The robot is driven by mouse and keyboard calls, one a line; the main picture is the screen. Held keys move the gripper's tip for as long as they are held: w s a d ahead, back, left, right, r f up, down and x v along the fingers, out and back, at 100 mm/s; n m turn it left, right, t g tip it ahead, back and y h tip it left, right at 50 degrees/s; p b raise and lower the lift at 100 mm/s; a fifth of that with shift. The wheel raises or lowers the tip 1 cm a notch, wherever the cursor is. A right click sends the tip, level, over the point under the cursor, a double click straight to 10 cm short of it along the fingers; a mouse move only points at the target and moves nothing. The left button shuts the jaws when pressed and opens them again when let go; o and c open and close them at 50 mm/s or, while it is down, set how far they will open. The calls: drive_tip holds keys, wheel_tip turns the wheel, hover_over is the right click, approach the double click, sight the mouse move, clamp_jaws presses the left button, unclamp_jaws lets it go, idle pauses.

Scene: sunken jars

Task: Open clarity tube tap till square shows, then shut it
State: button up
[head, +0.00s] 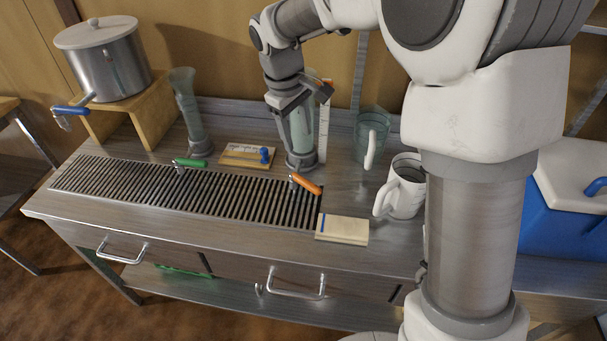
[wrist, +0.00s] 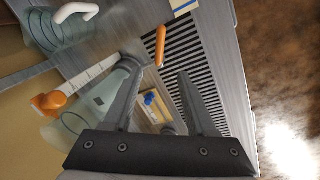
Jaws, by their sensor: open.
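The clear tube with the orange tap stands on a grey base at the back of the bench in the head view (head: 302,132); it also shows in the wrist view (wrist: 96,108). A white ruler (head: 324,130) stands beside it, with an orange piece near its top (wrist: 50,102). The orange tap handle (head: 306,184) sits low at the tube's front, over the grille's right end; it shows in the wrist view (wrist: 160,46). I cannot make out a square in the tube. My gripper (head: 308,98) is open and empty, up by the tube's upper part, above the tap.
Another tube (head: 188,108) with a green tap (head: 189,162) stands left. A card with a blue knob (head: 245,154) lies between. A glass jug (head: 371,138), white-handled mug (head: 403,186) and pale block (head: 342,229) are right. A steel pot (head: 110,65) stands on a wooden stand. The grille (head: 180,190) is clear.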

sight(307, 183)
drive_tip(key=shift+f, duration=0.35)
drive_tip(key=f, duration=0.5)
drive_tip(key=w+d+f+b, duration=0.1)
drive_tip(key=f, duration=0.5)
drive_tip(key=w+d+f+b, duration=0.1)
drive_tip(key=f, duration=0.4)
drive_tip(key=shift+w+d+f, duration=0.15)
drive_tip(key=shift+w+f, duration=0.1)
clamp_jaws()
idle(0.5)
